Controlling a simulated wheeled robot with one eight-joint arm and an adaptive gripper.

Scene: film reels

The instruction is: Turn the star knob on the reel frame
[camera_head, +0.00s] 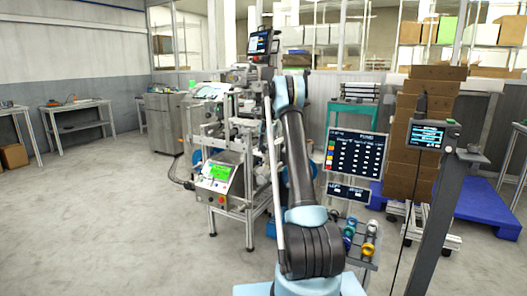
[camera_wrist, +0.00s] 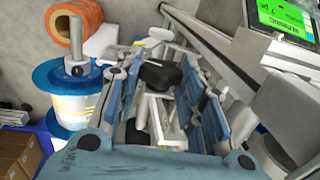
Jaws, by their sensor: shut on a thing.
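In the wrist view, the two blue-grey fingers of my gripper (camera_wrist: 160,82) stand on either side of a black knob (camera_wrist: 159,72). My gripper is shut on this knob. The knob's star shape and the exact finger contact are partly hidden. In the head view, the metal reel frame (camera_head: 226,130) stands left of my raised arm. The knob and my gripper cannot be made out there.
In the wrist view, an orange roll (camera_wrist: 88,20) and a blue-flanged reel (camera_wrist: 72,108) lie left of my gripper. Metal rails run to its right, beside a green screen (camera_wrist: 285,18). In the head view, a dark display board (camera_head: 355,150) stands right of my arm. Open floor lies left.

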